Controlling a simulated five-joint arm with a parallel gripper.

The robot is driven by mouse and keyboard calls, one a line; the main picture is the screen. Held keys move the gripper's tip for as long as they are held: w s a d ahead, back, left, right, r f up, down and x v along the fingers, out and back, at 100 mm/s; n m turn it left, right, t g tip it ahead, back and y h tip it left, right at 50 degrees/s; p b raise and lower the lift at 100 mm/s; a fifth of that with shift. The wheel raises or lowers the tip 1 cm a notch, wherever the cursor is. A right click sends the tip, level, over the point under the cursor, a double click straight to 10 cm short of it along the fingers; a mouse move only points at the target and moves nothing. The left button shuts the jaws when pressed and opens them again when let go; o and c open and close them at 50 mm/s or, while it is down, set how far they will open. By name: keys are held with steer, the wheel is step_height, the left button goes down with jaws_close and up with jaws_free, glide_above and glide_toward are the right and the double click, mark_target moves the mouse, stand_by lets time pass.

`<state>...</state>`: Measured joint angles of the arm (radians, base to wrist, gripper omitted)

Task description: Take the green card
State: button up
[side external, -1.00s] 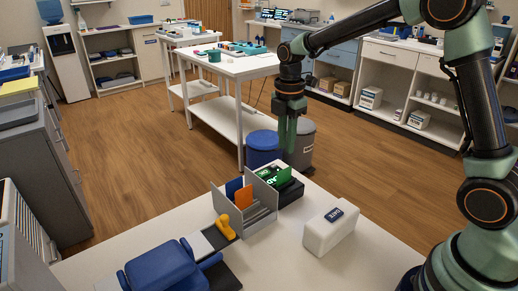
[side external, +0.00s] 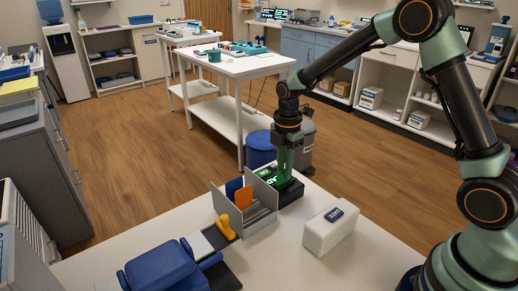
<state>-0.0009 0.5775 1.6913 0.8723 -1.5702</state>
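A bright green, card-like patch with pale marks (side external: 283,182) shows on top of a black box (side external: 291,195), just behind and right of the grey divider holder. It is partly hidden by my gripper, and I cannot tell whether it is a loose card or a lit face. My gripper (side external: 284,169) points down right over it, its fingertips at or very near the green patch. Whether the fingers touch it, or are open or shut, is too small to tell. The grey holder (side external: 262,222) has a blue card (side external: 234,187) and an orange card (side external: 243,197) standing in it.
A white box with a dark label (side external: 330,231) stands right of the holder. A yellow-handled stamp (side external: 223,223) stands at its left front. A blue padded thing (side external: 163,270) lies at the front left. The white tabletop (side external: 285,265) is clear in front.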

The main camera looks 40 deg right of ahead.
jaws_close()
steer(key=shift+r, duration=2.5)
steer(key=shift+r, duration=2.5)
